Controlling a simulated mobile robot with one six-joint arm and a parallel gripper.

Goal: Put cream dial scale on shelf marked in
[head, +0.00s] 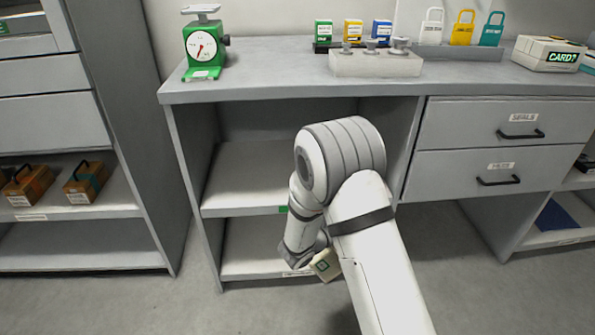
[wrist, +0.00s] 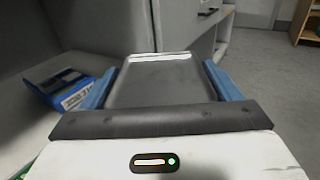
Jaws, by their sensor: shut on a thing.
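My gripper is low in front of the open shelf unit, mostly hidden behind my arm in the head view. In the wrist view its two blue fingers (wrist: 155,88) are shut on the sides of a grey, flat-topped pan, which looks like the top of the cream dial scale (wrist: 155,75). In the head view a small cream body with a green mark (head: 325,265) shows beside my wrist, probably the same scale; its dial is hidden. The unit has a middle shelf (head: 240,190) with a green tag and a lower shelf (head: 245,250) with a white label, too small to read.
A green dial scale (head: 203,45) stands on the worktop (head: 270,65), with weights on a block (head: 375,65) and coloured tags. A blue item with a white label (wrist: 70,90) lies left of the fingers. The middle shelf looks empty where visible. Drawers (head: 490,125) are at right.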

